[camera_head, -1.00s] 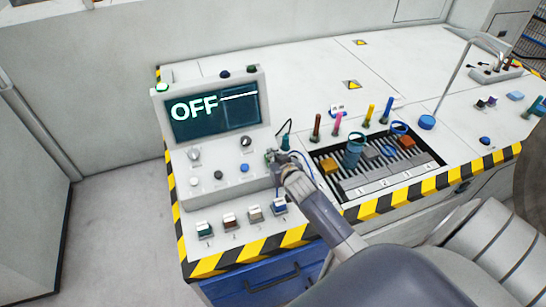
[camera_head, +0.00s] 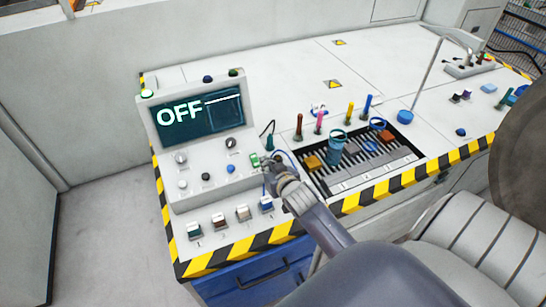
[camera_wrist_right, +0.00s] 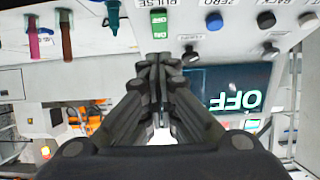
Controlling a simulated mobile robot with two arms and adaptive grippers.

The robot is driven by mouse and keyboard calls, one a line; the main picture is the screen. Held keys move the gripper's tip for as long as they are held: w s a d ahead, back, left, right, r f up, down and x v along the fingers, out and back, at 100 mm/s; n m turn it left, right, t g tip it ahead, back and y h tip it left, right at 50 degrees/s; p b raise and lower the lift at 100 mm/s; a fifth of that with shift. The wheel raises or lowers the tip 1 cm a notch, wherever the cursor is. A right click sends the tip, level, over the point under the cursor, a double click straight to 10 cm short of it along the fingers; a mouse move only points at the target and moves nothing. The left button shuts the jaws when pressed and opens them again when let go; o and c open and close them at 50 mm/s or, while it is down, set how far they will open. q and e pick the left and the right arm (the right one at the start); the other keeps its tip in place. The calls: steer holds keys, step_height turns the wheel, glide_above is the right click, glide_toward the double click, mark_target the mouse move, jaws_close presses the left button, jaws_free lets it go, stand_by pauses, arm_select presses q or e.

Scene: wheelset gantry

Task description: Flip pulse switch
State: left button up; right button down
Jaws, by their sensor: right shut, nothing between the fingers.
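The pulse switch is a green rocker (camera_head: 254,159) at the right end of the control panel. In the right wrist view the green rocker (camera_wrist_right: 157,38) carries white lettering and sits by a label reading PULSE. My right gripper (camera_head: 266,165) is close beside the rocker, on its right and near side. In the wrist view its fingers (camera_wrist_right: 158,58) are shut together with nothing between them, their tips just below the rocker in the picture. Contact cannot be told. The screen (camera_head: 200,120) reads OFF. My left gripper is not in view.
A blue button (camera_head: 230,168) and black knobs (camera_head: 230,143) lie left of the rocker. Several rocker switches (camera_head: 219,220) line the front edge. A slotted tray (camera_head: 345,182) and upright coloured pens (camera_head: 349,111) stand to the right.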

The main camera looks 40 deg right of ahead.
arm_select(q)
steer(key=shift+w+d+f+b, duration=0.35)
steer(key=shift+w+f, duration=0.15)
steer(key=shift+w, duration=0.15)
arm_select(e)
steer(key=s, duration=0.2)
steer(key=s+a, duration=0.1)
steer(key=s, duration=0.1)
steer(key=shift+s+r, duration=0.1)
steer(key=shift+r, duration=0.25)
